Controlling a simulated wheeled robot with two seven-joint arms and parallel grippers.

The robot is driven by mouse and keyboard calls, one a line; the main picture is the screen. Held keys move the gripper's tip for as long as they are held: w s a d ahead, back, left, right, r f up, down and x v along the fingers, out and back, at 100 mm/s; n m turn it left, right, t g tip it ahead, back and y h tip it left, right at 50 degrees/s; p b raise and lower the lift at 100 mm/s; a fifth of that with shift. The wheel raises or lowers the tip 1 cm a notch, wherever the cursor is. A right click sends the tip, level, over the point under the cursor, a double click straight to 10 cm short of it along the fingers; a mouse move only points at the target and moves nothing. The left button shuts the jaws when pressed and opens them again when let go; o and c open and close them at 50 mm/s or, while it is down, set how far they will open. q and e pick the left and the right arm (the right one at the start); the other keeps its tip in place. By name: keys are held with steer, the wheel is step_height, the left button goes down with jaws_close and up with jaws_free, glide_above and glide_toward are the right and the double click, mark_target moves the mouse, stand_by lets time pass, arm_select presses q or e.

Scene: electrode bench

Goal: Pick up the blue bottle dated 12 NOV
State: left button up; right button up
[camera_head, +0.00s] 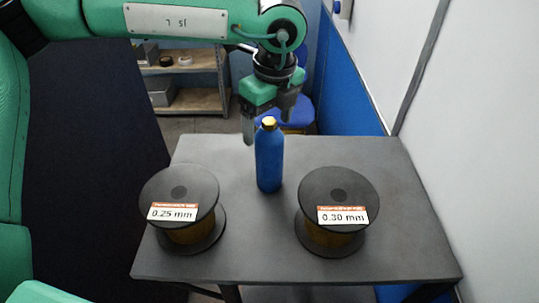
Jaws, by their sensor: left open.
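No date label shows on the side facing me, so I cannot read 12 NOV. My left gripper (262,125) hangs above and behind the bottle top, fingers pointing down. It is open and holds nothing. I cannot tell whether the fingers touch the bottle. My right gripper is not in view.
On the table (262,255), a black spool (180,190) labelled 0.25 mm stands front left and another spool (339,190) labelled 0.30 mm front right. Bare tabletop lies between them. A wall (450,130) runs along the right. A shelf (185,75) and a blue stool (298,112) are behind.

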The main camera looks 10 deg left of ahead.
mark_target(269, 136)
arm_select(q)
steer(key=shift+f+p, duration=0.3)
steer(key=f+p, duration=0.1)
steer(key=f, duration=0.2)
steer(key=shift+w+f+p, duration=0.2)
steer(key=shift+f+p, duration=0.05)
steer(key=shift+p, duration=0.15)
steer(key=shift+f, duration=0.6)
steer(key=c, duration=1.7)
steer(key=shift+w+r, duration=0.1)
jaws_close()
